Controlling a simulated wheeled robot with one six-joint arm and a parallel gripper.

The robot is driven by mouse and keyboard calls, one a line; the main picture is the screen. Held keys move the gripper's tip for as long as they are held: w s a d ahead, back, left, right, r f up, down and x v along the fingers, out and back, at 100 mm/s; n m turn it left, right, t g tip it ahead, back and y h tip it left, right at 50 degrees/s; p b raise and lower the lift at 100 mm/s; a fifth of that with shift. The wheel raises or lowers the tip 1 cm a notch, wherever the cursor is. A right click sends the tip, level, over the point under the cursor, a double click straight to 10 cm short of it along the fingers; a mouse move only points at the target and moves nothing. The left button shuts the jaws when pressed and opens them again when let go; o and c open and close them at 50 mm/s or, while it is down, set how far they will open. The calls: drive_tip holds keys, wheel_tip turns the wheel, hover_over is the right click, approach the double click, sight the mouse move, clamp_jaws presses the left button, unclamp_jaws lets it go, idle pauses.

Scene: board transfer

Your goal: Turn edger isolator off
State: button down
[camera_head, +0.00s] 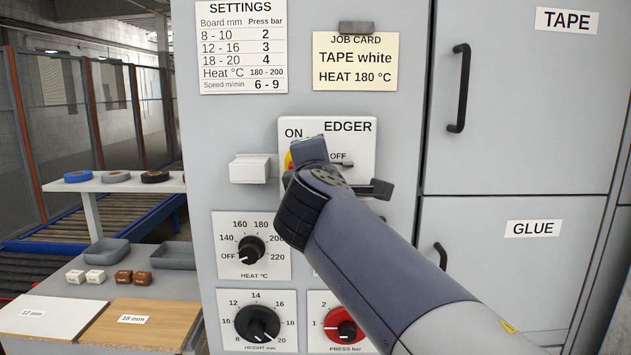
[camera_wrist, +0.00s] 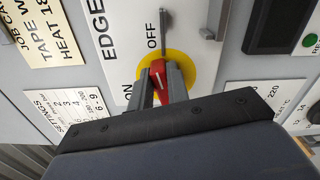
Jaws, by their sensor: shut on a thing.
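The edger isolator is a red handle (camera_wrist: 158,70) on a round yellow disc (camera_wrist: 187,65), on a white plate marked EDGER (camera_head: 350,142). The plate carries ON at upper left and OFF at right. My gripper (camera_wrist: 160,74) is shut on the red handle, one finger on each side of it. In the wrist view the handle's visible end points up the picture, toward the OFF side. A thin grey lever (camera_wrist: 165,22) lies beside OFF.
A blank light box (camera_head: 250,168) sticks out left of the isolator. Below are the heat dial (camera_head: 251,249), height dial (camera_head: 257,323) and red press dial (camera_head: 344,325). A job card (camera_head: 355,62) hangs above. Cabinet doors with black handles (camera_head: 459,88) stand right.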

drive_tip(key=shift+f+m+b, duration=0.3)
drive_tip(key=shift+m+b, duration=0.75)
drive_tip(key=shift+m, duration=0.25)
drive_tip(key=c, duration=1.4)
unclamp_jaws()
drive_tip(key=shift+o, duration=0.2)
drive_tip(key=shift+s, duration=0.1)
drive_tip(key=s+b, duration=0.1)
drive_tip(key=s, duration=0.9)
drive_tip(key=shift+s+a+b, duration=0.2)
drive_tip(key=shift+s+b, duration=0.1)
drive_tip(key=shift+w, duration=0.1)
